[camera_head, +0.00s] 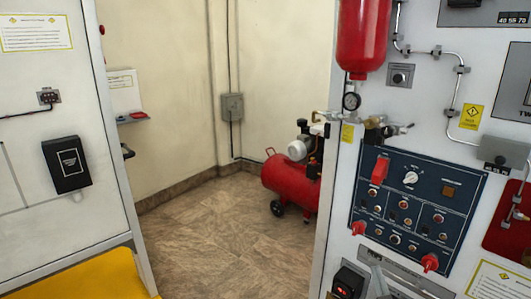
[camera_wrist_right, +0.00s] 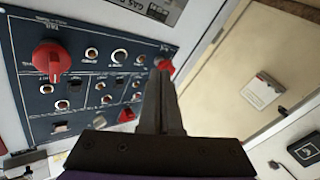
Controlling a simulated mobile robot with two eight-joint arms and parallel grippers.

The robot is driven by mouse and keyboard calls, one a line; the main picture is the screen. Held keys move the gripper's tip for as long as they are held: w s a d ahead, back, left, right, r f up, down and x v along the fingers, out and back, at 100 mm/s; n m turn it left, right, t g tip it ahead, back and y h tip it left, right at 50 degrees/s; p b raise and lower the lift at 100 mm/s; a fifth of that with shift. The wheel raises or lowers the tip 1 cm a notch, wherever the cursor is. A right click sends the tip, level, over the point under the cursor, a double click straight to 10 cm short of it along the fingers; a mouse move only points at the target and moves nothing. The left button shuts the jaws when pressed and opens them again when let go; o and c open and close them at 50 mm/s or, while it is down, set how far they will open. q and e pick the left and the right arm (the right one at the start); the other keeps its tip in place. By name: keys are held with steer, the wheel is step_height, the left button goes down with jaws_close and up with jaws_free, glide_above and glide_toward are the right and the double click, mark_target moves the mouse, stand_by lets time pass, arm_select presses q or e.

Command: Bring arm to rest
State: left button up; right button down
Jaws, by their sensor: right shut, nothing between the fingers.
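My right gripper (camera_head: 377,272) shows as a small grey shape at the bottom of the head view, in front of the lower part of the control panel. In the right wrist view its two dark fingers (camera_wrist_right: 162,75) are together, with nothing between them. The blue control panel (camera_head: 408,178) carries a red handle (camera_head: 380,169), a white-pointer dial (camera_head: 411,178) and several red knobs. In the wrist view the panel (camera_wrist_right: 80,75) lies left of and behind the fingers, with a large red knob (camera_wrist_right: 50,62) at left. My left gripper is in neither view.
A red cylinder (camera_head: 363,35) with a gauge (camera_head: 351,101) hangs above the panel. A red air compressor (camera_head: 290,182) stands on the tiled floor behind. A white wall panel with a black box (camera_head: 65,165) and a yellow surface (camera_head: 75,277) are at left. The floor between is clear.

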steer(key=s+a+f+m+g+y, duration=0.1)
steer(key=s+a+f+g, duration=0.4)
steer(key=s, duration=0.4)
steer(key=s+a+f+g+y, duration=0.1)
steer(key=s+a+f+g, duration=0.25)
steer(key=s+f, duration=0.35)
steer(key=s+a+f+m+g+y, duration=0.1)
steer(key=s+a+f+g, duration=0.35)
steer(key=s, duration=0.55)
arm_select(q)
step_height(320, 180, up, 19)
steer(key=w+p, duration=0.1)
steer(key=p, duration=1.5)
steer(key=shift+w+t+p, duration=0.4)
arm_select(e)
step_height(320, 180, up, 19)
steer(key=shift+w+d+f, duration=0.15)
steer(key=shift+w+f, duration=0.05)
steer(key=shift+w, duration=0.15)
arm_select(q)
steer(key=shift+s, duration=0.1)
arm_select(e)
steer(key=shift+s, duration=0.1)
